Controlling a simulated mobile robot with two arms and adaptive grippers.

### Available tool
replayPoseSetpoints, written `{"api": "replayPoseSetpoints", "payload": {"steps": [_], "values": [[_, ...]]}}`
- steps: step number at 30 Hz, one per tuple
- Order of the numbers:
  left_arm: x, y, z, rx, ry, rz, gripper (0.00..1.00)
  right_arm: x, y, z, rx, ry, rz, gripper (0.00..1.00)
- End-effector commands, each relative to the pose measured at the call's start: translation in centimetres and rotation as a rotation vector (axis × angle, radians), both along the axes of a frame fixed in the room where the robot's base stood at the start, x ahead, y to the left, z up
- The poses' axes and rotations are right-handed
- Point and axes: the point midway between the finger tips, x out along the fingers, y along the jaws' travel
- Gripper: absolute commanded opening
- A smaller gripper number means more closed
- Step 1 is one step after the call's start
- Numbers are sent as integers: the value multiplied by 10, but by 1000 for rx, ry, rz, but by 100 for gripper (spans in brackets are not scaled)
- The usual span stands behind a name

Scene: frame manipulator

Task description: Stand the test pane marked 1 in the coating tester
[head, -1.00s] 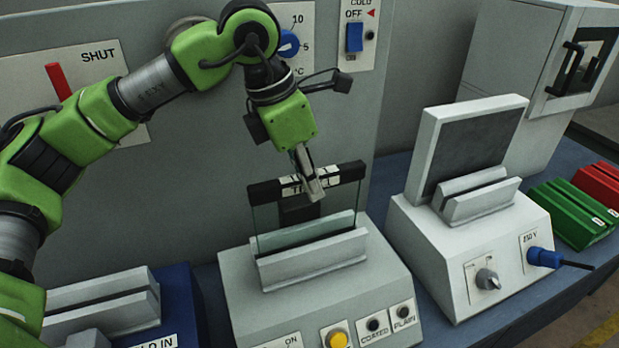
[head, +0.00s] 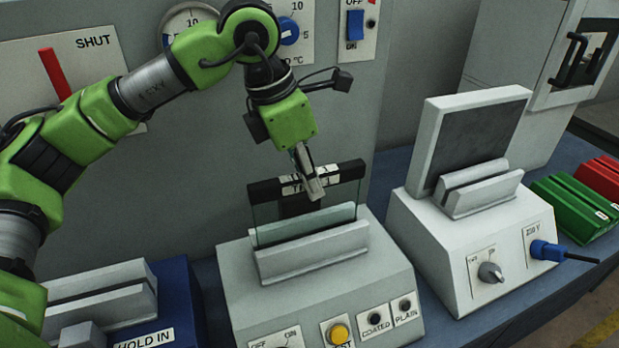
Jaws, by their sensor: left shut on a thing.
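The test pane (head: 266,217) is a clear glass sheet with a black top bar and a white label. It stands upright at the slot of the grey coating tester (head: 235,290); its lower edge is hidden behind the slot's front rail, so I cannot tell if it rests on the bottom. The label's number is mostly covered by my gripper. My left gripper (head: 312,188) is shut on the pane's top bar from above. The tester's front has a yellow button (head: 339,333) and lamps labelled COATED and PLAIN. My right gripper is not in view.
A white unit (head: 420,235) with a dark upright panel and a slot stands to the right. Green (head: 572,208) and red (head: 600,188) slotted holders lie beyond it. A blue HOLD IN base (head: 182,300) with a grey slotted rack is at left. A grey panel wall rises close behind.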

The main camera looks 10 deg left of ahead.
Motion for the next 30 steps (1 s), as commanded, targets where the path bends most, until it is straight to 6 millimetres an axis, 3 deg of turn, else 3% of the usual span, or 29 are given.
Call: {"api": "replayPoseSetpoints", "payload": {"steps": [17, 18, 20, 30], "values": [[0, 0, -6, -1, -1, 0, 0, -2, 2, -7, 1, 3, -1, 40], [0, 0, -6, -1, -1, 0, 22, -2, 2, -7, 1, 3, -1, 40], [0, 0, -6, -1, -1, 0, 34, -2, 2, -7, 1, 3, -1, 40], [0, 0, -6, 1, 1, 0, 34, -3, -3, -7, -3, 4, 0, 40]]}}
